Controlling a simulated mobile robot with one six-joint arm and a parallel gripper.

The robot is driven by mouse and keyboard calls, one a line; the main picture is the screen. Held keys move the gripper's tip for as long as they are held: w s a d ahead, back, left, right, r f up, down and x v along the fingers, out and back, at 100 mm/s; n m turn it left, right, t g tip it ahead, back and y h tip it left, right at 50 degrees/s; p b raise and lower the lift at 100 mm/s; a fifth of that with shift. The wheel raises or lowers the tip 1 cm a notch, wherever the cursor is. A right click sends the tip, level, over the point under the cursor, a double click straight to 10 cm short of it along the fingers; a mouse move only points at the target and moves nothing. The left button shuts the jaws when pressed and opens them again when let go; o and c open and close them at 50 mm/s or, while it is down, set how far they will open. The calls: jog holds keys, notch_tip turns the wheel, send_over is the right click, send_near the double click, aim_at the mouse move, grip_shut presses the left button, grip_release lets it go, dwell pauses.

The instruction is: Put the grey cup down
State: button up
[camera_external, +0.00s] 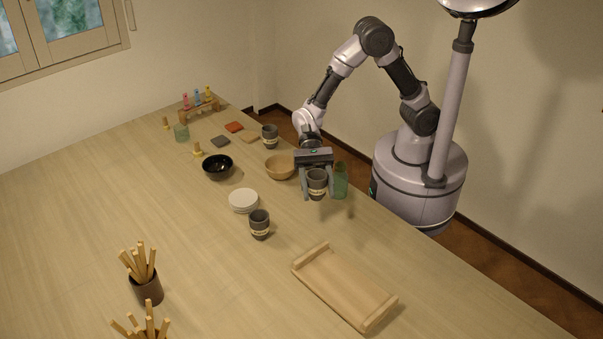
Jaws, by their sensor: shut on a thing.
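My gripper (317,192) points down over the right side of the table. It is shut on a dark grey cup (317,181) with a pale band, held upright between its two fingers. A small shadow lies on the table to the right of the cup; I cannot tell for sure how far the cup is above the table. Two similar dark grey cups with pale bands stand on the table: one (259,226) nearer the camera, one (270,138) farther back.
A green glass (341,182) stands just right of the held cup. A wooden tray (345,288) lies in front. Table between tray and held cup looks clear.

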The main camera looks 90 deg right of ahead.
jog(key=s+a+f+n+g+p, duration=0.1)
jog(key=s+a, duration=0.5)
jog(key=s, duration=0.2)
jog(key=s+a+f+n+g, duration=0.1)
jog(key=s+a, duration=0.6)
jog(key=s, duration=0.2)
jog(key=b, duration=0.2)
send_over(358, 302)
jog(key=shift+a+f+h, duration=0.1)
jog(key=shift+f+h, duration=0.2)
jog(key=shift+f, duration=0.5)
notch_tip(358, 302, down, 4)
jog(key=shift+r+b, duration=0.15)
jog(key=shift+b, duration=0.75)
jog(key=shift+r, duration=0.1)
jog(key=shift+f, duration=0.2)
jog(key=o, duration=1.5)
